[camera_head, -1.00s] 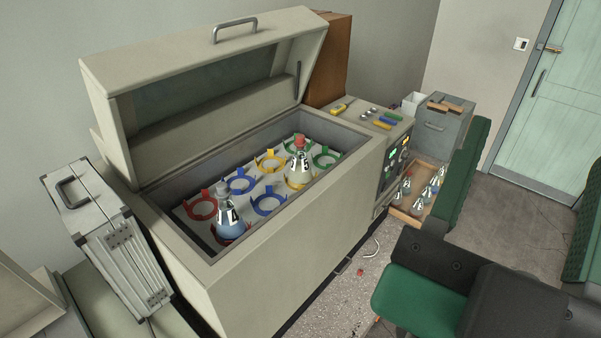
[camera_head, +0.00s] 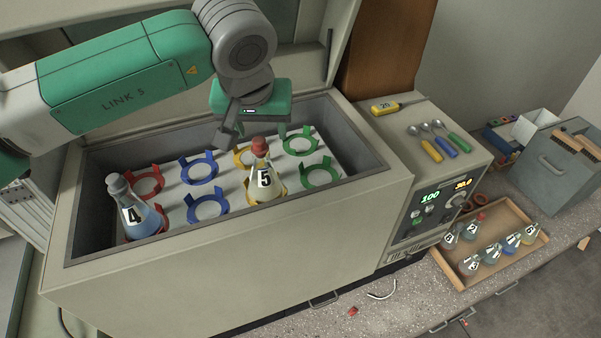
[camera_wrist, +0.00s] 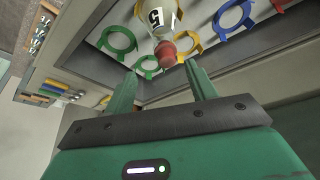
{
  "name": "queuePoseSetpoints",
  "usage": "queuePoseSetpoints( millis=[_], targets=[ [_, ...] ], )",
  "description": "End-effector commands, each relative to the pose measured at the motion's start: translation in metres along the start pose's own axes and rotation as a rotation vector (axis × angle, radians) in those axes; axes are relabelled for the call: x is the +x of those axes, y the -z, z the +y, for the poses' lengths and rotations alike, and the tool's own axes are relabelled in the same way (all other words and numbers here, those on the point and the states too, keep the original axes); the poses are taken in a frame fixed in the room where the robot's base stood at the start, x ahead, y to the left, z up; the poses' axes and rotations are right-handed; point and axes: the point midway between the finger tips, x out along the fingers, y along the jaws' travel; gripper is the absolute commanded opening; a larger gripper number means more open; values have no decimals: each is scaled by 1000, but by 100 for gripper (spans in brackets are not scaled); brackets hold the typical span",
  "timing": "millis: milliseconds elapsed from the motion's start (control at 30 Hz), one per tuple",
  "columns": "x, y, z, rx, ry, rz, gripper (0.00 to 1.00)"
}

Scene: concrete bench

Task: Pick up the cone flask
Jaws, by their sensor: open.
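A cone flask labelled 5 (camera_head: 264,183), with a red stopper and pale yellow contents, stands upright in a front yellow ring holder inside the open shaker box (camera_head: 375,205). My gripper (camera_head: 254,134) is open and empty just above and behind its stopper. In the wrist view the flask (camera_wrist: 156,17) shows upside down, its red stopper (camera_wrist: 166,55) ahead of the gap between my open fingers (camera_wrist: 162,80); I see no contact. Another cone flask, labelled 4 (camera_head: 133,213), with a grey stopper and blue liquid, stands in a red holder at the left.
Empty blue (camera_head: 207,206), green (camera_head: 321,173) and other ring holders surround the flasks. The box walls and raised lid (camera_head: 345,50) bound the space. A wooden tray (camera_head: 528,217) with several flasks and a grey case (camera_head: 560,170) are at the right.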

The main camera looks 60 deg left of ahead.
Motion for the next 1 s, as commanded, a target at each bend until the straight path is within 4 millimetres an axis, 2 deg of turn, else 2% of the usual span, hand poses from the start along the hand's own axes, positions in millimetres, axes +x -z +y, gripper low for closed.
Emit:
queuePoseSetpoints(
  millis=[133,300,433,700,967,1000],
  targets=[
    [4,0,0,-1,0,-2,56],
    [23,0,0,2,-1,-1,56],
    [29,-1,-1,3,-2,1,56],
    [72,-5,-6,5,-3,1,56],
    [78,-5,-6,5,-5,2,56],
    [78,-5,-6,6,-5,2,50]
  ],
)
